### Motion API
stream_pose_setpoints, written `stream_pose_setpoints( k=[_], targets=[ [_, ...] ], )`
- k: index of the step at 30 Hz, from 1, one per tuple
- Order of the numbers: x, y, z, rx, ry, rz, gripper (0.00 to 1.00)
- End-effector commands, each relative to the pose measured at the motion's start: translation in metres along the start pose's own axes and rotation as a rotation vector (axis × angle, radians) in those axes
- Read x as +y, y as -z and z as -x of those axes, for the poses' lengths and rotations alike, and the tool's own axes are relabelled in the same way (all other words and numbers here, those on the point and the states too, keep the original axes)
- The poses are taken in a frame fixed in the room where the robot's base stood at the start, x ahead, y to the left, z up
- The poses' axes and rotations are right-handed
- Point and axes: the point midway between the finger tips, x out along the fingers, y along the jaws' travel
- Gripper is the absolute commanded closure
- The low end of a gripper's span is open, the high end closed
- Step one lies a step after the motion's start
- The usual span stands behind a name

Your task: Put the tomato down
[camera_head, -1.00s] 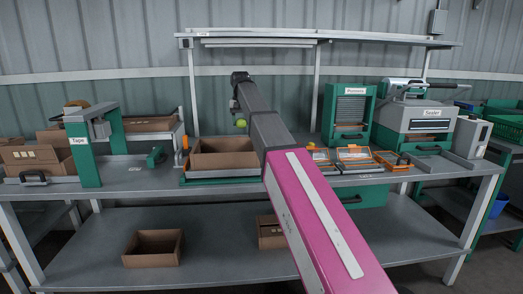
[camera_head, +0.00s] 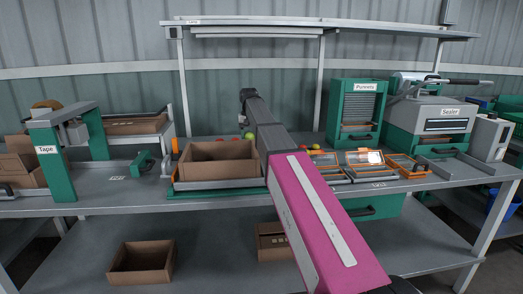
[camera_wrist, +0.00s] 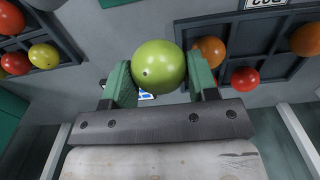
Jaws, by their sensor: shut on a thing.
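A yellow-green tomato (camera_wrist: 160,67) sits between the two green fingers of my gripper (camera_wrist: 161,76) in the wrist view. The gripper is shut on it. In the head view the green tomato (camera_head: 249,135) shows just behind the cardboard box (camera_head: 219,171) on the bench, beside my arm. My gripper's fingers are mostly hidden by my arm there. In the wrist view the grey surface lies beyond the tomato; I cannot tell the gap between them.
Dark trays with red, orange and yellow tomatoes flank my gripper, left (camera_wrist: 68,45) and right (camera_wrist: 262,37) in the wrist view. A tape machine (camera_head: 64,150), a punnet dispenser (camera_head: 355,112) and a sealer (camera_head: 430,115) stand on the bench (camera_head: 118,192).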

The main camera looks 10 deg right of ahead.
Motion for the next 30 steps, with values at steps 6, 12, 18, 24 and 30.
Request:
stream_pose_setpoints(
  k=[6,12,18,24,30],
  targets=[
    [0.040,0.011,-0.025,-0.001,0.000,-0.001,0.58],
    [0.058,0.015,-0.035,-0.001,0.000,0.001,0.58],
    [0.059,0.015,-0.048,-0.001,0.000,0.001,0.58],
    [0.059,0.015,-0.074,-0.001,0.000,0.001,0.58],
    [0.059,0.016,-0.076,0.000,0.000,0.001,0.58]
  ],
)
